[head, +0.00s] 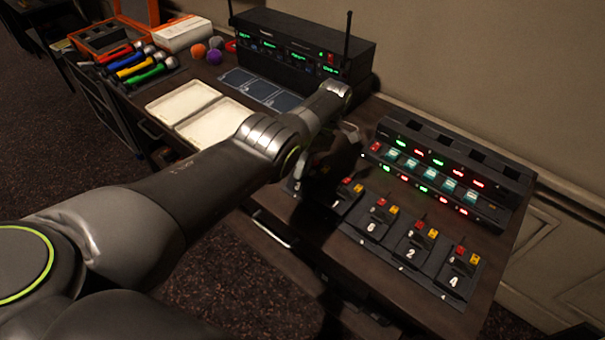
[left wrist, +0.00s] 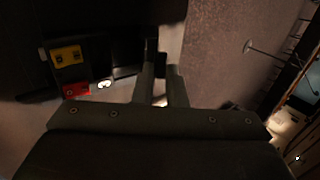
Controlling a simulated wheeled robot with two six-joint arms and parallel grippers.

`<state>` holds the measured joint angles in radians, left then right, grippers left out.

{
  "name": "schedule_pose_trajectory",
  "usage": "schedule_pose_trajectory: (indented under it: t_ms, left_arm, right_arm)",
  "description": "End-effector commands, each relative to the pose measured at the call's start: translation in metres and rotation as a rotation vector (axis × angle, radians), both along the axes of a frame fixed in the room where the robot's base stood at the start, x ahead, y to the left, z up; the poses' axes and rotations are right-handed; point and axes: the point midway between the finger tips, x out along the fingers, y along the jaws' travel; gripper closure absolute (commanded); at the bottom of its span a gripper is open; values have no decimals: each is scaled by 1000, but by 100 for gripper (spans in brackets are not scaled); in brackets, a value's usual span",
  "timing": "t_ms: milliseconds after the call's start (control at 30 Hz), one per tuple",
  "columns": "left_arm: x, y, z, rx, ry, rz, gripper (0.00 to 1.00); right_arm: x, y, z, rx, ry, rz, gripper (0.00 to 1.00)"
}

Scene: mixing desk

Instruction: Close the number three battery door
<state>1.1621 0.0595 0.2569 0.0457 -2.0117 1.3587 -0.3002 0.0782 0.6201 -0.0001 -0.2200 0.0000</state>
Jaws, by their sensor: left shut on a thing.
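A row of black battery transmitter packs with red and yellow parts and white numbers lies on the desk. The leftmost pack (head: 345,198) is partly hidden by my left gripper (head: 318,182). In the left wrist view, that pack's yellow block (left wrist: 67,56), red block (left wrist: 76,90) and a white mark like a sideways 3 (left wrist: 104,84) show left of the fingers. My left gripper (left wrist: 162,84) is shut on a thin dark piece (left wrist: 153,58), which seems to be the door of this pack. The door's angle is unclear. My right gripper is out of view.
Packs marked 6 (head: 371,228), 2 (head: 411,253) and 4 (head: 453,281) stand to the right. Behind them is a charger rack (head: 440,175) with lit displays.

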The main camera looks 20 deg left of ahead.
Motion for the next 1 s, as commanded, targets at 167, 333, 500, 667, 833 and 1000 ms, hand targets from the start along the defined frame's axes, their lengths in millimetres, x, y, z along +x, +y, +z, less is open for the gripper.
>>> schedule_pose_trajectory:
  t_ms: [167, 333, 500, 667, 833, 1000]
  left_arm:
    - [0, 0, -1, 1, 8, 0, 100]
    - [0, 0, 0, 2, 10, 0, 100]
    - [0, 0, -1, 2, 10, 0, 100]
    - [0, 0, -1, 2, 9, -1, 74]
    - [0, 0, 0, 2, 9, -1, 68]
    - [1, 0, 1, 3, 8, 0, 68]
  right_arm:
    - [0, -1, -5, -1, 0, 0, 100]
    - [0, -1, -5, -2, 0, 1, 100]
    - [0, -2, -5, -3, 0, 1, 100]
    - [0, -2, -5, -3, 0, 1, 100]
    - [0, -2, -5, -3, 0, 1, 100]
    - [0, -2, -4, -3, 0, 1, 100]
